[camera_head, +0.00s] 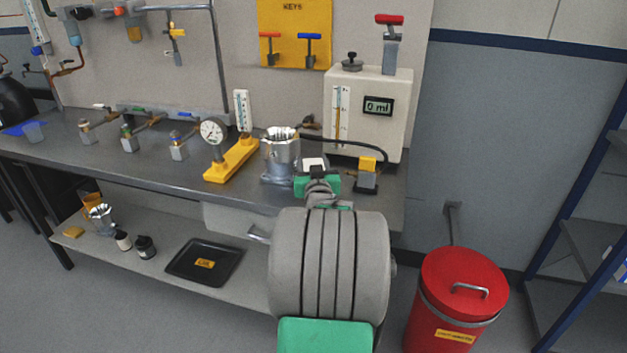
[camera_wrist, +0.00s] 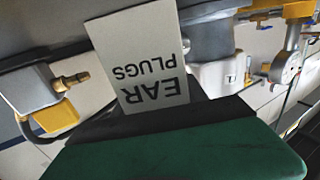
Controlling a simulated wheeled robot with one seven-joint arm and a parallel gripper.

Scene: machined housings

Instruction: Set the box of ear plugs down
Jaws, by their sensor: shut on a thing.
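The box of ear plugs (camera_wrist: 145,62) is a pale grey carton with dark lettering, which reads upside down in the wrist view. My gripper (camera_wrist: 158,112) is shut on it, and the box stands out past the dark and green jaw. In the head view a small pale part of the box (camera_head: 313,163) shows just above my green gripper (camera_head: 317,182), at the front right of the grey workbench (camera_head: 235,183). My arm hides what lies below it. I cannot tell whether the box touches the bench top.
A metal housing (camera_head: 281,157) stands close left of my gripper, and a grey and yellow block (camera_head: 367,176) close right. A cream unit with a display (camera_head: 368,112) stands behind. A red bin (camera_head: 462,295) stands right of the bench.

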